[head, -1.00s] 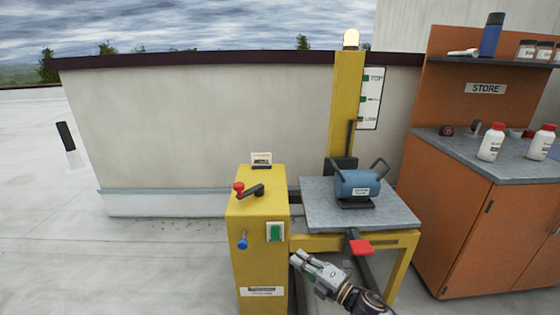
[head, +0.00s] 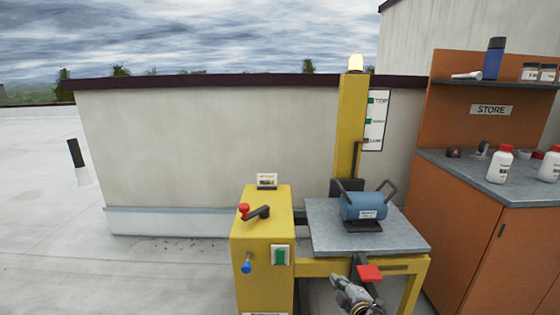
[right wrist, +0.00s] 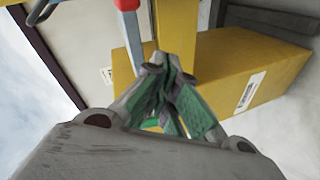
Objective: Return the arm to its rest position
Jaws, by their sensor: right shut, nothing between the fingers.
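The box also seems to show in the right wrist view (right wrist: 225,85), tilted. My left gripper is in no view.
A blue motor-like unit (head: 364,206) with two handles sits on the grey tabletop (head: 322,238). A yellow mast (head: 350,130) with a lit lamp rises behind. An orange store cabinet (head: 455,225) with white bottles stands at right. The roof at left is open.

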